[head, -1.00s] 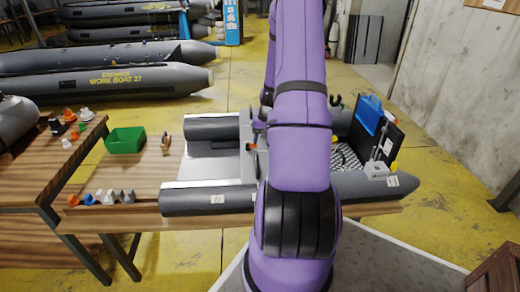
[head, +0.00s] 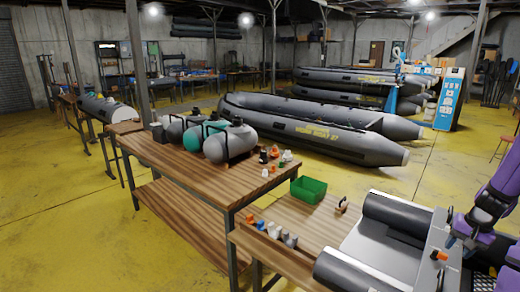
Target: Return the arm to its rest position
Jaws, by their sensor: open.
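My purple arm (head: 502,195) shows at the right edge in the head view, mostly cut off by the frame. My gripper (head: 462,232) is at its lower end, dark and small, above the transom side of the grey boat model (head: 385,252) on the workbench. It is open, and I see nothing held in it. An orange-and-black clamp (head: 439,256) is on the boat's transom close by; I cannot tell whether the gripper touches it.
A green bin (head: 308,189), a small brown-handled tool (head: 342,205) and several small fittings (head: 272,231) lie on the bench. A higher wooden table (head: 190,172) carries grey and teal tanks (head: 230,143). Large inflatable boats (head: 320,128) lie behind. Yellow floor is open at left.

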